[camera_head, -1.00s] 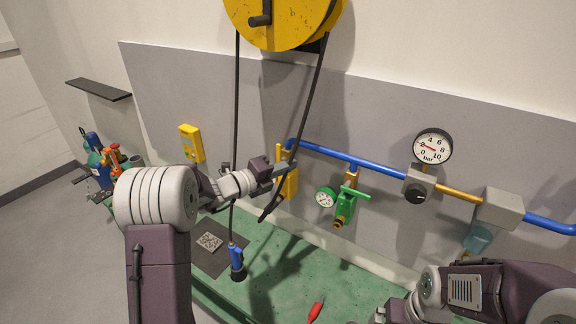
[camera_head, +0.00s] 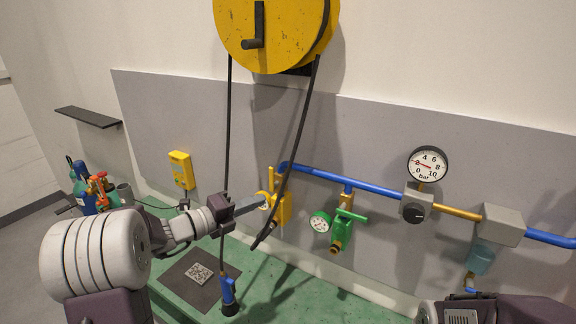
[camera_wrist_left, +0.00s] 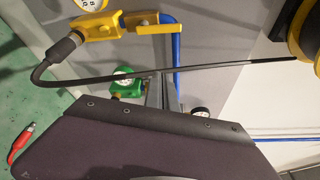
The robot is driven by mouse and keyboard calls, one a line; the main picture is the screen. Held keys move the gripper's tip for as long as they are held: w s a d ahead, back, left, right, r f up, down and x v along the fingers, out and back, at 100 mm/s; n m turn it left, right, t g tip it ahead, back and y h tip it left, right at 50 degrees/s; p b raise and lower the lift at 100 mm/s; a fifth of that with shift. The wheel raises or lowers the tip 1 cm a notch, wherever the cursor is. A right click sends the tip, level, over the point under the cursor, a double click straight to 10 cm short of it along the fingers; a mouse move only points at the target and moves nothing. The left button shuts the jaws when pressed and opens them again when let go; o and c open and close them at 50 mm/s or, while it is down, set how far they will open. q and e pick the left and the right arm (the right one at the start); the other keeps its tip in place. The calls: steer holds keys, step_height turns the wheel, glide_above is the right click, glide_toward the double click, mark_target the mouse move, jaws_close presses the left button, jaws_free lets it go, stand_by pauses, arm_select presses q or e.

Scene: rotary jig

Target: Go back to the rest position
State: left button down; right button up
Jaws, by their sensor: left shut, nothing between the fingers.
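My left gripper (camera_head: 254,202) is shut and empty, in front of the grey wall panel. In the head view its fingertips appear close to the yellow valve (camera_head: 284,207) on the blue pipe; I cannot tell the exact gap. In the left wrist view the thin grey fingers of the left gripper (camera_wrist_left: 162,92) point away past a black hose. That view also shows a yellow fitting (camera_wrist_left: 88,26) with the hose joined to it. My right arm shows only in part at the bottom right of the head view, and its gripper is out of the picture.
A yellow hose reel (camera_head: 275,35) hangs above, its black hose (camera_head: 296,140) looping down near my left gripper. A green valve (camera_head: 343,232), a pressure gauge (camera_head: 427,164) and a blue tool (camera_head: 228,290) are nearby. The green bench (camera_head: 275,285) has clear room in front.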

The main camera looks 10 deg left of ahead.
arm_select(q)
steer(key=s+d+f+m+g+h+b, duration=0.1)
steer(key=s+d+f+m+g+b, duration=0.3)
steer(key=d, duration=0.3)
steer(key=s+d+f+m+g+h+b, duration=0.1)
steer(key=s+d+f+m+g+b, duration=0.2)
steer(key=d+f, duration=0.4)
steer(key=s+d+f+m+g+y+b, duration=0.2)
steer(key=s+d+f+m+g+y, duration=0.15)
steer(key=s+f+m, duration=0.6)
steer(key=s+a+f+m+g+y+b, duration=0.1)
steer(key=s+a+f+m+g+y, duration=0.3)
steer(key=s+a+f+m, duration=0.55)
steer(key=w+a+f+m+t+y, duration=0.1)
steer(key=a+m+y, duration=0.4)
steer(key=m, duration=1.1)
steer(key=shift+w+a+f+m+t, duration=0.3)
steer(key=shift+a+f+t, duration=0.35)
steer(key=shift+f+t, duration=0.2)
